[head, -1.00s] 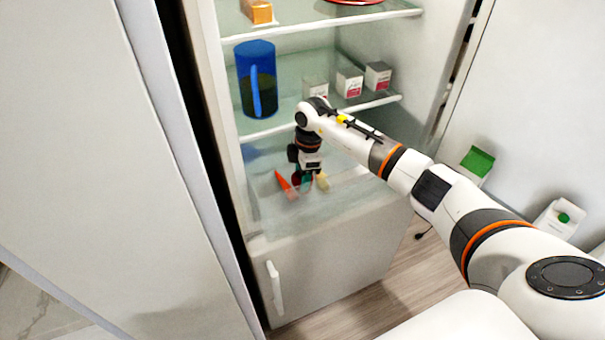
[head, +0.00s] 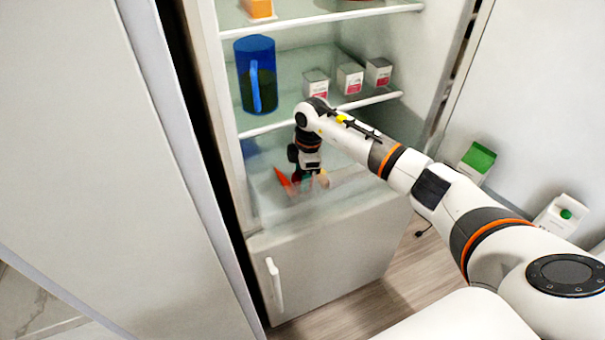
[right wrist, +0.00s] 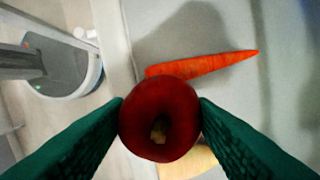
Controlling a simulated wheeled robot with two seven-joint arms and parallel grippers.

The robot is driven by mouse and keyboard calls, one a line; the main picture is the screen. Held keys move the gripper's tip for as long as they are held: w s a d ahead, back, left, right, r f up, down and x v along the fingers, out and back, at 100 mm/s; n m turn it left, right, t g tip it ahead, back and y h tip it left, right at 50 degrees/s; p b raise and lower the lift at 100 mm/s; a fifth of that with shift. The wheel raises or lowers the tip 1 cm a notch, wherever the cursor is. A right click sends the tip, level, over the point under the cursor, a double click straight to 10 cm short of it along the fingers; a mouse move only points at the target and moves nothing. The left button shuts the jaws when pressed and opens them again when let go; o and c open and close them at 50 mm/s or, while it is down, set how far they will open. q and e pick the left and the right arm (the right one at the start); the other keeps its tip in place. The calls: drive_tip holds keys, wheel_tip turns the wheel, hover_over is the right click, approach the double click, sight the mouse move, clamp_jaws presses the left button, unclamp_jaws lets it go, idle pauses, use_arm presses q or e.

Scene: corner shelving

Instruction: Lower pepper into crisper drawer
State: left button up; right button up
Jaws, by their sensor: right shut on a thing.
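A round dark red pepper (right wrist: 159,120) with a pale stem is held between the green fingers of my right gripper (right wrist: 159,112), which is shut on it. In the head view my right gripper (head: 306,178) points down into the clear crisper drawer (head: 345,196) at the bottom of the fridge compartment. The pepper is mostly hidden by the gripper there. I cannot tell whether the pepper touches the drawer floor. My left gripper is in neither view.
An orange carrot (right wrist: 205,64) lies beside the pepper, and a pale yellow item (right wrist: 190,162) lies close by, partly hidden. On the shelf above stand a blue pitcher (head: 256,75) and several small cartons (head: 350,79). The tall fridge door (head: 90,150) stands at the left.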

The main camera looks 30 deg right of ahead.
drive_tip(key=o, duration=1)
drive_tip(key=shift+r, duration=0.1)
